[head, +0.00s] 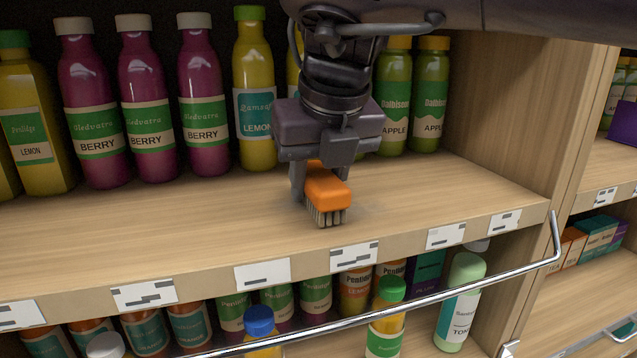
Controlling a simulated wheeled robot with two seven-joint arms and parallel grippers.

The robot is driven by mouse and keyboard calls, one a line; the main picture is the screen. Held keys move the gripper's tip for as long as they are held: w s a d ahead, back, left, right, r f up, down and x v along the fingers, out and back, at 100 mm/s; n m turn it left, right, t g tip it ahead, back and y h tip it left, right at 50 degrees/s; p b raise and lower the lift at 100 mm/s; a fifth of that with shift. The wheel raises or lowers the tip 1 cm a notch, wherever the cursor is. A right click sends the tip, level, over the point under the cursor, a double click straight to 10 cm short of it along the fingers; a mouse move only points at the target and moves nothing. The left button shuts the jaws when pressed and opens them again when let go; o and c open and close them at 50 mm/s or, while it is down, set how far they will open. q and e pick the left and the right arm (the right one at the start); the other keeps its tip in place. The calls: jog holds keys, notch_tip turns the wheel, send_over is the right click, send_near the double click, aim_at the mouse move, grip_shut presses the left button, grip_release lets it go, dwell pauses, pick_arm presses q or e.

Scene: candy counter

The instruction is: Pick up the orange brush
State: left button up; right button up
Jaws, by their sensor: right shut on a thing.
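The orange brush (328,187) has an orange block body and pale bristles pointing down. It is at the front part of the wooden shelf (200,222), near the middle of the head view. My right gripper (322,178) comes down from above and is shut on the brush, with a finger showing at its left side. The far finger is mostly hidden. The bristle tips are at or just above the shelf surface; I cannot tell which. My left gripper is not in view.
Berry bottles (147,100), lemon bottles (254,90) and apple bottles (429,95) line the shelf's back. A metal rail (420,302) runs in front of the lower shelf of bottles. A wooden side panel (505,95) stands at right. The shelf's left front is clear.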

aim_at(323, 180)
jog(key=shift+r, duration=0.75)
notch_tip(323, 180, up, 2)
jog(key=shift+r, duration=0.25)
jog(key=s+b, duration=0.2)
jog(key=s+d+f, duration=0.1)
jog(key=shift+s+b, duration=0.2)
jog(key=shift+b, duration=0.2)
jog(key=s+d+p, duration=0.2)
jog(key=s+d, duration=0.3)
jog(key=s, duration=0.8)
jog(key=shift+s+r, duration=0.3)
